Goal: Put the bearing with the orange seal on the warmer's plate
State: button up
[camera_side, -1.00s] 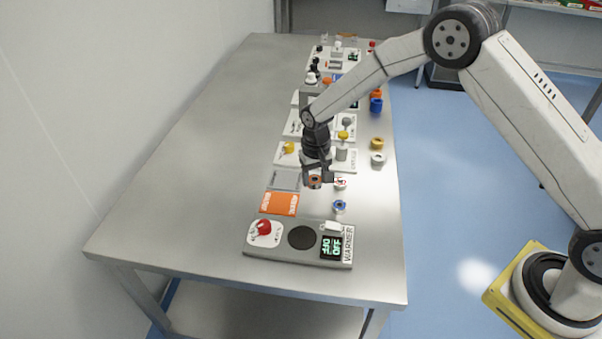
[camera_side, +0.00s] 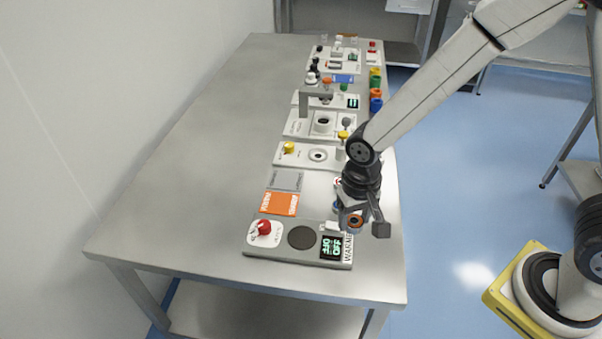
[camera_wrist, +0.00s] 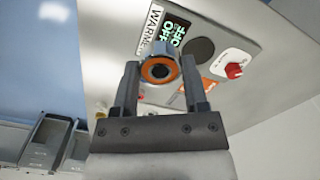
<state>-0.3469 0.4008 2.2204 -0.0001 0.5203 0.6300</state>
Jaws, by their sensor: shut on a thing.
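My gripper (camera_side: 362,222) is shut on the bearing with the orange seal (camera_side: 355,221), held in the air near the right end of the warmer (camera_side: 285,256). In the wrist view the bearing (camera_wrist: 158,70) sits between the two fingers of my gripper (camera_wrist: 160,78), its orange ring around a dark bore facing the camera. The warmer's round dark plate (camera_side: 302,238) is bare and lies to the left of my gripper; it also shows in the wrist view (camera_wrist: 201,49). The warmer's display reads OFF in green.
A red knob (camera_side: 264,227) stands up at the warmer's left end. An orange card (camera_side: 280,203) and a grey card (camera_side: 286,180) lie behind the warmer. Several stations and coloured parts line the table further back. The table's left side is clear.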

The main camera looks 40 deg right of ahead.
jog(key=shift+s+r, duration=0.15)
jog(key=shift+s, duration=0.8)
jog(key=w+a+f, duration=0.3)
jog(key=w+f, duration=0.1)
jog(key=w, duration=0.5)
send_over(302, 236)
jog(key=s, duration=0.2)
jog(key=f, duration=0.4)
jog(key=shift+w+d+f, duration=0.15)
jog(key=shift+w+f, duration=0.5)
jog(key=shift+w+a+f, duration=0.2)
jog(key=shift+w+f, duration=0.05)
jog(key=shift+f, duration=1.6)
jog(key=shift+f, duration=0.15)
